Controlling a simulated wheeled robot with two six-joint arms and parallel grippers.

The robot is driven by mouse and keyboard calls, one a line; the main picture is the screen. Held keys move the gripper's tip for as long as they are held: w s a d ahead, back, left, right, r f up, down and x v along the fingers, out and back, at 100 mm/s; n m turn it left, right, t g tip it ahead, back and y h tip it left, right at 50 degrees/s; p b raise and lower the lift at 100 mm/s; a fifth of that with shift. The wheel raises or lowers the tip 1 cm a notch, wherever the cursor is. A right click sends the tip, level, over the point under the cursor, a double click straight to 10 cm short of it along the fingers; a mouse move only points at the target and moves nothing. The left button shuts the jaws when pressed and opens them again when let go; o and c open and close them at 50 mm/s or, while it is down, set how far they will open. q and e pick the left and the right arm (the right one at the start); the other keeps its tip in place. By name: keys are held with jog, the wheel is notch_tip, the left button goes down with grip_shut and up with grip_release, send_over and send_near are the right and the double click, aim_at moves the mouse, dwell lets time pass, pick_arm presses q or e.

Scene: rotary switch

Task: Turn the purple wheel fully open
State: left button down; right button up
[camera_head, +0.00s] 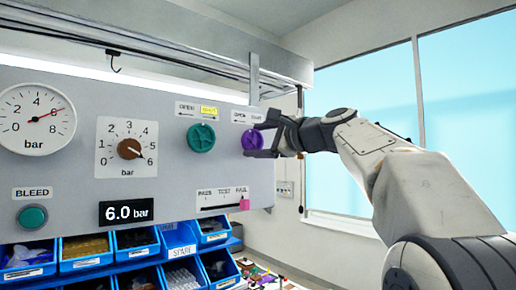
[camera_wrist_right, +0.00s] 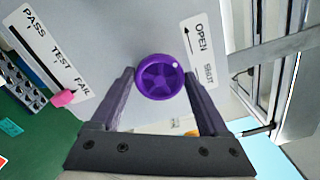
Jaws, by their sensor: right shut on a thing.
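The purple wheel (camera_head: 252,141) is mounted on the grey panel at its right end, under an OPEN/SHUT label (camera_head: 247,116). In the right wrist view the wheel (camera_wrist_right: 160,77) sits between the tips of my right gripper (camera_wrist_right: 160,90), with a finger at each side of its rim. In the head view my right gripper (camera_head: 267,140) reaches the wheel from the right and is shut on it. A pale dot shows on the wheel's rim near the label side. My left gripper is not in view.
A green wheel (camera_head: 201,138) is left of the purple one. A pink slider (camera_head: 244,203) sits at FAIL below. A brown knob (camera_head: 130,149), a gauge (camera_head: 36,118) and a 6.0 bar display (camera_head: 127,211) are further left. Blue bins (camera_head: 85,262) stand below the panel.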

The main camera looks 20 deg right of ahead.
jog(key=n+b, duration=0.1)
jog(key=n, duration=0.1)
jog(key=n+b, duration=0.1)
jog(key=shift+f+n, duration=0.2)
jog(key=shift+n, duration=0.2)
jog(key=n+b, duration=0.1)
jog(key=n, duration=0.2)
jog(key=shift+f+n, duration=0.1)
jog(key=shift+n, duration=0.2)
jog(key=n+b, duration=0.1)
jog(key=n, duration=0.2)
jog(key=shift+f+n+b, duration=0.1)
jog(key=shift+n+b, duration=0.2)
jog(key=n+b, duration=0.1)
jog(key=n, duration=0.2)
jog(key=shift+n, duration=0.3)
jog(key=n, duration=0.3)
jog(key=shift+w+d+f+n+b, duration=0.1)
jog(key=shift+n+b, duration=0.2)
jog(key=n, duration=0.4)
jog(key=shift+d+f+n, duration=0.1)
jog(key=shift+n, duration=0.2)
jog(key=n, duration=0.3)
jog(key=shift+d+b, duration=0.1)
jog(key=shift+b, duration=0.25)
jog(key=shift+w+d+n, duration=0.1)
jog(key=shift+n, duration=2.1)
